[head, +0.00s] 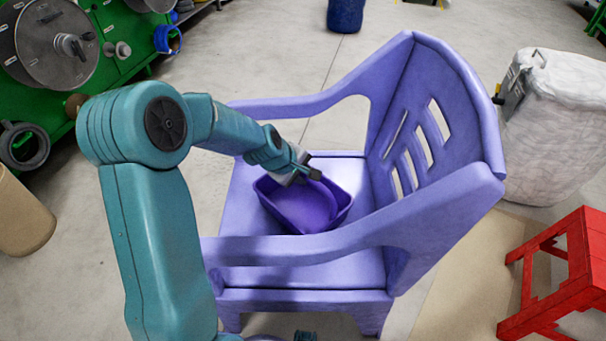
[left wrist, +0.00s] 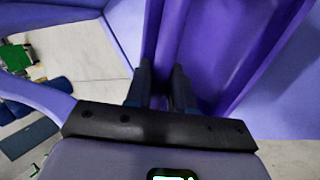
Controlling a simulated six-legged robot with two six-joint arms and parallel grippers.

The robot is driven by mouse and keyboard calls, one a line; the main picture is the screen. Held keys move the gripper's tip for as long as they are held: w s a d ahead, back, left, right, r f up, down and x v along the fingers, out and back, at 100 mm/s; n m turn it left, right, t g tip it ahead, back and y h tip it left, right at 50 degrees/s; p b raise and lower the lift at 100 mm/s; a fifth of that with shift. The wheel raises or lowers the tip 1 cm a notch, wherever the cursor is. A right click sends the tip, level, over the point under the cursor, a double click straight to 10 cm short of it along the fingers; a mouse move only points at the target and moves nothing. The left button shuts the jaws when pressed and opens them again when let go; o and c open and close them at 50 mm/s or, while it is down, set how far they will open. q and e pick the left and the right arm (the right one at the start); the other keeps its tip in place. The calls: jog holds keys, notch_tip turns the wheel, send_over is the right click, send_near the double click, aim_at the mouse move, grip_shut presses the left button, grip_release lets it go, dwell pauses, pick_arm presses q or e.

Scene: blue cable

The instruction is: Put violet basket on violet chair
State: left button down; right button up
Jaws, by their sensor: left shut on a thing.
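The violet chair (head: 330,274) stands in the middle of the head view, its slatted back to the right and its armrests on both sides. The violet basket (head: 301,208) is at the chair's seat, between the armrests; I cannot tell whether its base touches the seat. My left gripper (head: 308,176) is shut on the basket's upper part. In the left wrist view the two dark fingers (left wrist: 162,84) close on a violet edge of the basket (left wrist: 205,45). My right gripper is not in view.
A red stool (head: 570,270) stands at the right. A white wrapped container (head: 555,130) is behind the chair back. A green rack with reels (head: 105,68) is at the upper left, a tan bin (head: 22,215) at the left edge, and a blue bin (head: 345,14) at the top.

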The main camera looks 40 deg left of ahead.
pick_arm(q)
jog(key=c, duration=1)
grip_release()
jog(key=shift+f, duration=0.1)
jog(key=shift+o, duration=0.2)
jog(key=shift+r+p, duration=0.3)
jog(key=shift+r, duration=0.05)
jog(key=p+v, duration=0.3)
jog(key=v, duration=0.8)
jog(key=shift+s+r, duration=0.2)
jog(key=shift+r, duration=0.05)
